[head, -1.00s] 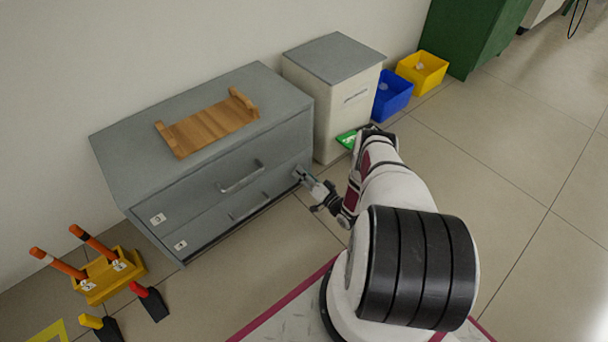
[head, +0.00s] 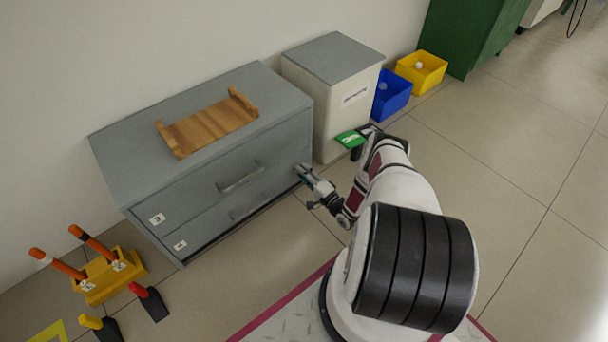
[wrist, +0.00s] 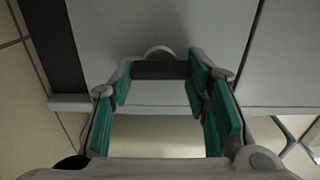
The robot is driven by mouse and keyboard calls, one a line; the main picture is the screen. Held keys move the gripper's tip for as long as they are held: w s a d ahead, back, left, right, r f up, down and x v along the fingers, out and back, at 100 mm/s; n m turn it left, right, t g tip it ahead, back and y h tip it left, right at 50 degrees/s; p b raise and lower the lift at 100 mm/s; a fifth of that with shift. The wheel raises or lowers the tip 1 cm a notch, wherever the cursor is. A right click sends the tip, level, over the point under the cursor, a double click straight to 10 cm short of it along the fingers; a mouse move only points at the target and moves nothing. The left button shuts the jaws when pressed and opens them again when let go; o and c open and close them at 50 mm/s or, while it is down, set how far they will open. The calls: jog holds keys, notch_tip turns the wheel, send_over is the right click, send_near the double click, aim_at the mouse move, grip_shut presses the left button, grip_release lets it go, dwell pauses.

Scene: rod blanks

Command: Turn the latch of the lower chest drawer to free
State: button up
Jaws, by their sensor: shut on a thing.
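The grey chest (head: 205,185) stands against the wall with two drawers in its front. The lower drawer (head: 215,225) has a bar handle and looks closed. My gripper (head: 303,174) is at the right end of the chest front, near the lower drawer's level. In the wrist view, my gripper (wrist: 158,88) has its teal-padded fingers on either side of the latch (wrist: 160,70), a dark bar in front of a pale round plate, and is shut on it. The fingers hide the latch in the head view, and its exact angle is hard to read.
A wooden tray (head: 212,124) lies on the chest top. A pale cabinet (head: 333,110) stands right of the chest, with blue (head: 392,100) and yellow (head: 428,72) bins beyond. A yellow tool holder (head: 108,284) is on the floor at left.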

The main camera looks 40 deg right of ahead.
jog(key=shift+f, duration=0.1)
dwell(0.3)
jog(key=o, duration=1.2)
jog(key=shift+c, duration=0.2)
jog(key=s, duration=1.2)
jog(key=shift+d, duration=0.15)
